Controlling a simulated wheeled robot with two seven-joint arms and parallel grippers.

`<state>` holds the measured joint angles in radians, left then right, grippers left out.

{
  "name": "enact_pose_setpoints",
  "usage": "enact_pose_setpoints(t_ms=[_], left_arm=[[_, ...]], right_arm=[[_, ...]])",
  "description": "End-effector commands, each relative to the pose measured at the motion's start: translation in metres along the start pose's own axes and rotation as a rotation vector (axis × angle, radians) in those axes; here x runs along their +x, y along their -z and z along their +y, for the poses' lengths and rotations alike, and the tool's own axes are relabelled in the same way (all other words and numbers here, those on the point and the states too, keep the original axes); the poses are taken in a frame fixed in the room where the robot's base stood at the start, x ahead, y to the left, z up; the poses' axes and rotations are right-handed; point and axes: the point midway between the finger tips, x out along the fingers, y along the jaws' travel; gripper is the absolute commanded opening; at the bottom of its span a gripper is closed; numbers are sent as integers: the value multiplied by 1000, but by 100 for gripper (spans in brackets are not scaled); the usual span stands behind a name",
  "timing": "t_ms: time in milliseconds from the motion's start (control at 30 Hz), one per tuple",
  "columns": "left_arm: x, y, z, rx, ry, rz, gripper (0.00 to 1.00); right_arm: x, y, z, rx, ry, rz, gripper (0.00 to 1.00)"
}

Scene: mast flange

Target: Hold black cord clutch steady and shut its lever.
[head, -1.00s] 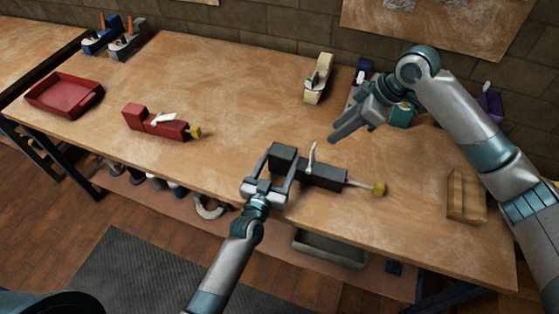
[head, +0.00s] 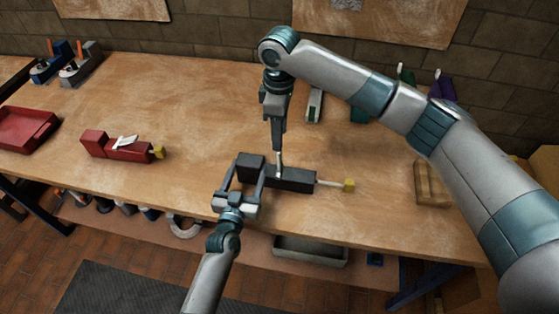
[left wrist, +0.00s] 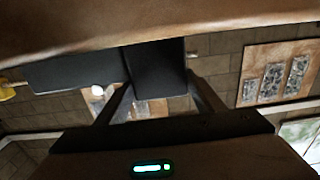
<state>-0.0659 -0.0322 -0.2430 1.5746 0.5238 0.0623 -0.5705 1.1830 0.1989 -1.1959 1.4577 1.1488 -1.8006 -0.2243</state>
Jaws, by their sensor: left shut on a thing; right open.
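The black cord clutch (head: 293,184) lies on the workbench near its front edge, with a cord and yellow end (head: 348,185) out to the right. Its pale lever (head: 279,163) stands upright from the body. My left gripper (head: 246,184) is shut on the clutch's taller left block; in the left wrist view the block (left wrist: 157,68) sits between the two fingers (left wrist: 160,95). My right gripper (head: 279,143) points down just above the lever's top and hides part of it. It is open, and I cannot tell whether it touches the lever.
A red clutch (head: 118,148) with a white lever lies to the left, and a red tray (head: 27,128) beyond it. A wooden block (head: 430,183) is at the right. More clutches stand along the back. The bench between is clear.

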Motion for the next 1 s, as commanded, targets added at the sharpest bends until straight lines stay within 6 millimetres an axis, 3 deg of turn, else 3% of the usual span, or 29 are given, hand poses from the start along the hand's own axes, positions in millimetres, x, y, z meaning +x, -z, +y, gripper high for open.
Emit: enact_pose_setpoints(t_ms=[333,533,1000], left_arm=[[0,0,0,-1,0,0,28],[0,0,0,-1,0,0,28],[0,0,0,-1,0,0,28]], right_arm=[[1,0,0,0,0,1,41],[13,0,0,1,1,1,41],[83,0,0,1,2,0,41]])
